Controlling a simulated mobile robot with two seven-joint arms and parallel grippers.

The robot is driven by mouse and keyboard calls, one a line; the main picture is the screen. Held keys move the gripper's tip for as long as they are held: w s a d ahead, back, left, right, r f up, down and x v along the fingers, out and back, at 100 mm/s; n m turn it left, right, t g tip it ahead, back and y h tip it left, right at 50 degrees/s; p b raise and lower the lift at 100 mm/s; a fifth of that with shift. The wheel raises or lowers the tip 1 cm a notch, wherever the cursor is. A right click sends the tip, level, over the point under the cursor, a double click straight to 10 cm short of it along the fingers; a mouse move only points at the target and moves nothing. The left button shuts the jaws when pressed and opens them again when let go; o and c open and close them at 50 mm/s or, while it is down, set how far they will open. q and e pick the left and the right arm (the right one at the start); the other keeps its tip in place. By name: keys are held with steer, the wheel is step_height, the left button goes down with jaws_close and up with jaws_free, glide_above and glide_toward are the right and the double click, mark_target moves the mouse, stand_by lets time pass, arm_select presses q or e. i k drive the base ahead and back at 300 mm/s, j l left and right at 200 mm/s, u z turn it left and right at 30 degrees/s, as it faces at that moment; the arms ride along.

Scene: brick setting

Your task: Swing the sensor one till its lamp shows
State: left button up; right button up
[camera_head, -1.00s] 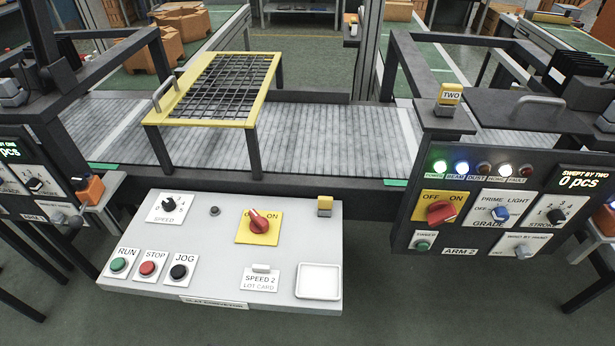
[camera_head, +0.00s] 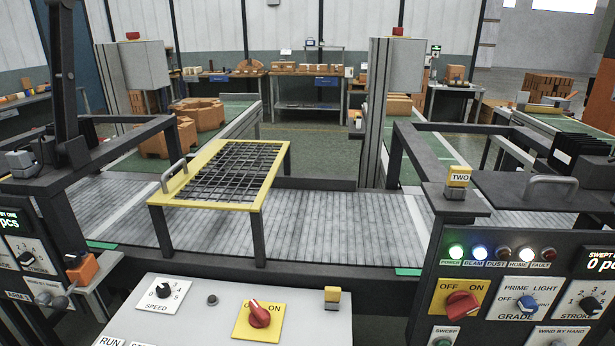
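Neither of my grippers is in view. No sensor is readably marked ONE. A grey block (camera_head: 20,162) sits on the left frame, with no readable label on it. An orange device (camera_head: 82,268) is mounted beside the left panel (camera_head: 22,255), which is cut off by the picture edge; no lamps show on its visible part. The right panel (camera_head: 480,275) has a lamp row: POWER green and BEAM blue are lit, HOME is white, DUST and FAULT look dark.
A slatted conveyor (camera_head: 340,226) crosses the middle under a yellow-framed mesh guard (camera_head: 225,180). A white console (camera_head: 190,325) with a red switch (camera_head: 259,314) stands in front. A grey post (camera_head: 378,125) rises behind the conveyor. Brick benches (camera_head: 308,85) line the back.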

mark_target(81, 275)
steer(key=u, duration=1.6)
